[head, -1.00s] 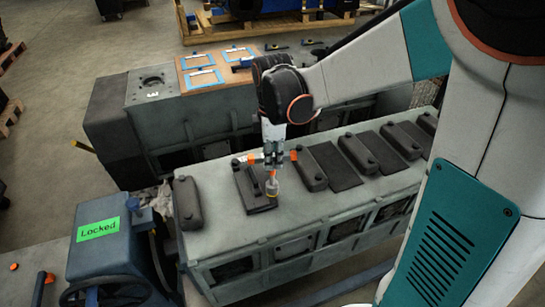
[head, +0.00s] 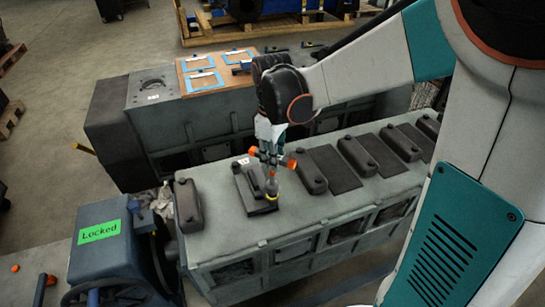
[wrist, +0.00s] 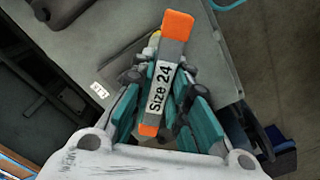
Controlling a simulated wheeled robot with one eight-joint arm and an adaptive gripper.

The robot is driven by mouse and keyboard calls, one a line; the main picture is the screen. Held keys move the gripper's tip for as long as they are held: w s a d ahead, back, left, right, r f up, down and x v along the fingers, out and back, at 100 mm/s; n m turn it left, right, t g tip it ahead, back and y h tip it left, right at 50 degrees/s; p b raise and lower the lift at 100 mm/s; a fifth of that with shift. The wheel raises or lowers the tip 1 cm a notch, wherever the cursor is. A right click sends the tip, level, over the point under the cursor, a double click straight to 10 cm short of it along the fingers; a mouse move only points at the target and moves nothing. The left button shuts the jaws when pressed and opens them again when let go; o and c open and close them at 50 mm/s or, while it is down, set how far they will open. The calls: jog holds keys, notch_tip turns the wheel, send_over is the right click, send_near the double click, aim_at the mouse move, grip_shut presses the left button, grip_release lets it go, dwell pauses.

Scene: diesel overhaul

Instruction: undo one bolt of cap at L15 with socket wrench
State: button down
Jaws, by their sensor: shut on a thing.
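My gripper (head: 270,160) is shut on the socket wrench (wrist: 161,88), which has orange ends and a "Size 24" label. In the head view the wrench's handle lies slanted across the fingers, and its socket end (head: 271,187) points down at the right side of a dark cap (head: 253,195) on the grey engine block's top. The socket appears to be at a bolt there, but the bolt itself is hidden and I cannot tell whether it is seated. In the wrist view the teal fingers flank the handle, which covers most of the cap.
Other dark caps (head: 311,172) stand in a row along the block top (head: 225,235), with one cap (head: 188,206) to the left. A blue machine with a "Locked" sign (head: 99,230) stands at left front. Blue-framed clipboards (head: 203,81) lie on the unit behind.

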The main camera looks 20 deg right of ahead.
jog(key=m, duration=0.3)
jog(key=shift+m, duration=0.3)
jog(key=m, duration=0.3)
jog(key=shift+m, duration=0.4)
jog(key=m, duration=0.6)
jog(key=shift+m, duration=0.3)
jog(key=m, duration=0.6)
jog(key=shift+a+m, duration=0.1)
jog(key=shift+m, duration=0.2)
jog(key=m, duration=0.6)
jog(key=shift+f, duration=0.15)
